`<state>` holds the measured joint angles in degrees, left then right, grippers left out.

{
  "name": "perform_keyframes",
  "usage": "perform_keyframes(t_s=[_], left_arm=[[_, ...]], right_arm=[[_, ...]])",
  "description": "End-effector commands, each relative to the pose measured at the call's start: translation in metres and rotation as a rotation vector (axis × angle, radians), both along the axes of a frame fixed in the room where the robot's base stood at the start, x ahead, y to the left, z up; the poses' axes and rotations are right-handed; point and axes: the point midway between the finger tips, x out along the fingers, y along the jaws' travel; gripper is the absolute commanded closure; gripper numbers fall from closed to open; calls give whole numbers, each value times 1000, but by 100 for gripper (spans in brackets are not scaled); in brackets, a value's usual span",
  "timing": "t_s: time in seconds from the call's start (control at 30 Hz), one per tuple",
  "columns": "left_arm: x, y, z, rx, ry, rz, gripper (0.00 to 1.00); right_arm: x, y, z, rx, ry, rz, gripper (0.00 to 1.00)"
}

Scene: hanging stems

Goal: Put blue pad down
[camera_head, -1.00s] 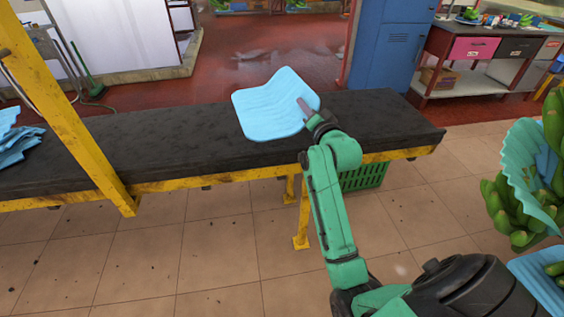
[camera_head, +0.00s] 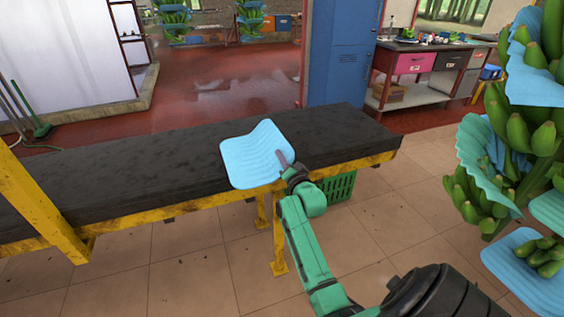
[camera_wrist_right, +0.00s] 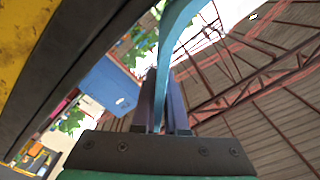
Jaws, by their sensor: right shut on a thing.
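The blue pad (camera_head: 254,158) is a light-blue, ribbed, curved sheet at the front edge of the black-topped table (camera_head: 130,165) in the head view. My right gripper (camera_head: 284,160) is shut on the pad's right edge. In the right wrist view the pad's edge (camera_wrist_right: 172,40) runs up from between the two fingers (camera_wrist_right: 165,105). The pad overlaps the table top in the picture; whether it touches the surface I cannot tell. My left gripper is not in view.
A yellow frame post (camera_head: 40,210) stands at the left. A green crate (camera_head: 338,187) is under the table. Banana stems with blue pads (camera_head: 525,150) hang at the right. The table top is bare on both sides of the pad.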

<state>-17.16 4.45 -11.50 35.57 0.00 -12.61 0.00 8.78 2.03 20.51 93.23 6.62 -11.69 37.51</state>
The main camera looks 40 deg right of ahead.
Motion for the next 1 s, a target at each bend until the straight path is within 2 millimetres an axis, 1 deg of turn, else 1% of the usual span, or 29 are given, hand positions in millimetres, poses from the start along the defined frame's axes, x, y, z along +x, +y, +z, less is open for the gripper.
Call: perform_keyframes(t_s=[0.03,0.07,0.37,0.4,0.47,0.73,0.83,0.93,1.0], left_arm=[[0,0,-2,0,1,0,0],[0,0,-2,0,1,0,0],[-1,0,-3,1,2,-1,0],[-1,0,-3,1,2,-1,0],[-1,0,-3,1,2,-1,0],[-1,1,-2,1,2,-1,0],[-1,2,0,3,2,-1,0],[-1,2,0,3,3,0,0],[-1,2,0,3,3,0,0]], right_arm=[[0,0,-9,-1,2,0,100],[0,0,-11,-2,1,0,100],[0,0,-13,-1,0,-1,100],[0,0,-13,-1,0,-1,82],[0,0,-13,-1,-1,0,59],[0,0,-13,-1,-1,0,59],[0,0,-9,-1,-1,0,59],[-10,4,-11,-1,0,0,59],[-21,7,-12,0,1,1,59]])
